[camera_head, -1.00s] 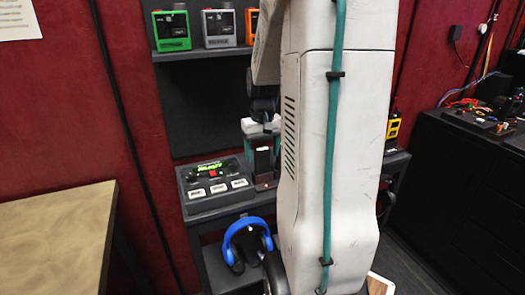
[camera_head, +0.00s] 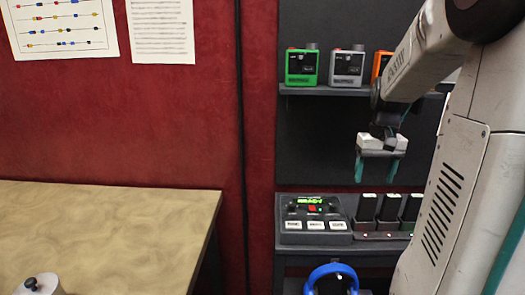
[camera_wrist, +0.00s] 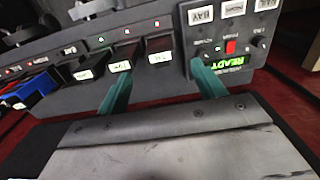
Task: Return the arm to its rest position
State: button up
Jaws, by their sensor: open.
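My gripper (camera_head: 376,168) hangs from my arm in front of the dark back panel, above the shelf with the button box. Its two teal fingers point down and are apart, with nothing between them. In the wrist view my gripper (camera_wrist: 160,92) also shows its fingers spread and empty. The button box (camera_head: 313,222) has a lit green display, a red button and a row of white labelled buttons. It also shows upside down in the wrist view (camera_wrist: 232,38), where its display reads READY.
Black labelled units (camera_head: 388,210) stand right of the box. Green (camera_head: 301,67), grey (camera_head: 346,68) and orange (camera_head: 380,64) devices sit on the upper shelf (camera_head: 330,90). Blue headphones (camera_head: 332,272) hang below. A wooden table (camera_head: 110,235) stands at the left.

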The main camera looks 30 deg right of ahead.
jog(key=s+a+n, duration=0.3)
jog(key=s+a, duration=0.3)
jog(key=a, duration=0.9)
jog(key=s+a+r+n+t, duration=0.1)
jog(key=s+a+n, duration=0.2)
jog(key=a, duration=1.2)
jog(key=s, duration=0.3)
jog(key=shift+s+r, duration=0.2)
jog(key=shift+r, duration=0.1)
